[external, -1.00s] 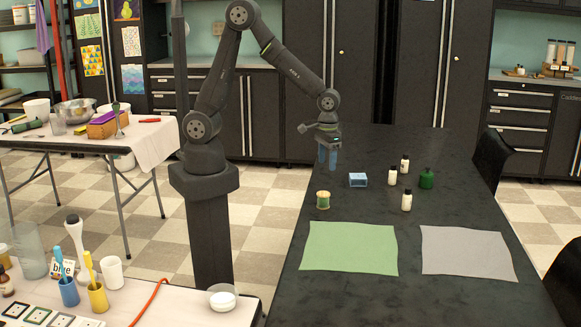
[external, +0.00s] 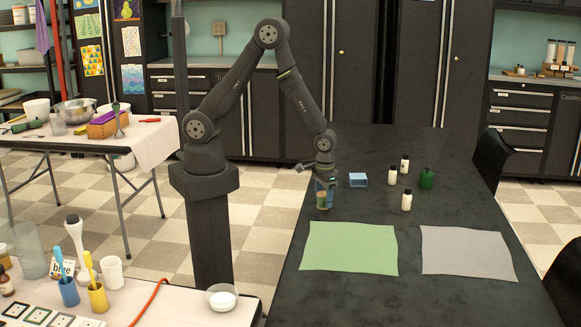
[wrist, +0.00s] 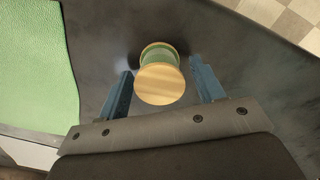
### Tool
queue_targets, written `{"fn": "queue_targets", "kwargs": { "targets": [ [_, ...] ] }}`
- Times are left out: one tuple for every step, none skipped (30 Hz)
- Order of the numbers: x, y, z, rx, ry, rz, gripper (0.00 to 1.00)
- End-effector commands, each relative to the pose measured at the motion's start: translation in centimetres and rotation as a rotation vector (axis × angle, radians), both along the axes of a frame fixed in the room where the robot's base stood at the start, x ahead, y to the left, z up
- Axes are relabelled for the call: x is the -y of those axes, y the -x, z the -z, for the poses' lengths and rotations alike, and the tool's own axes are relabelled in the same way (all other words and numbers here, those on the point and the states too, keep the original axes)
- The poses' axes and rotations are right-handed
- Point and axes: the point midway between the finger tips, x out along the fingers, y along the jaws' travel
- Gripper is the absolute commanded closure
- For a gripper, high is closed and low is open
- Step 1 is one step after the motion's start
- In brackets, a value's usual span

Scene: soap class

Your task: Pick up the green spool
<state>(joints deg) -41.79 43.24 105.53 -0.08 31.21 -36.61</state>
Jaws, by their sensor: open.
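The green spool (wrist: 160,75) has pale wooden ends and green thread. It stands upright on the black table and shows between my two blue fingers in the wrist view. In the external view the spool (external: 322,201) is partly covered by my gripper (external: 326,194), which is down over it. My gripper (wrist: 163,87) is open, with one finger on each side of the spool. In the wrist view a gap shows between the spool and each finger.
A green cloth (external: 348,248) and a grey cloth (external: 467,253) lie on the table in front. The table's left edge is close by.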

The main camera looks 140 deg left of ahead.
Motion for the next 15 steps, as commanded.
{"fn": "queue_targets", "kwargs": {
  "targets": [
    [0.01, 0.00, 0.34, 0.000, 0.000, 0.000, 0.39],
    [-0.01, -0.01, 0.44, 0.001, 0.000, 0.000, 0.39],
    [-0.02, -0.04, 0.52, 0.001, -0.001, 0.000, 0.39],
    [-0.03, -0.05, 0.54, 0.002, -0.002, 0.000, 0.39],
    [-0.03, -0.05, 0.54, 0.002, -0.002, 0.000, 0.39],
    [-0.04, -0.05, 0.53, 0.002, -0.002, 0.000, 0.39],
    [-0.04, -0.05, 0.52, 0.002, -0.002, 0.001, 0.39],
    [-0.03, -0.05, 0.52, 0.002, -0.002, 0.001, 0.39],
    [-0.03, -0.05, 0.52, 0.002, -0.002, 0.001, 0.39],
    [-0.04, -0.05, 0.51, 0.002, -0.002, 0.001, 0.44],
    [-0.03, -0.05, 0.51, 0.002, -0.002, 0.001, 0.50],
    [-0.03, -0.05, 0.51, 0.002, -0.002, 0.001, 0.58],
    [-0.03, -0.05, 0.51, 0.002, -0.002, 0.001, 0.64],
    [-0.03, -0.05, 0.51, 0.002, -0.002, 0.001, 0.70],
    [-0.03, -0.05, 0.51, 0.002, -0.002, 0.001, 0.78]
  ]
}}
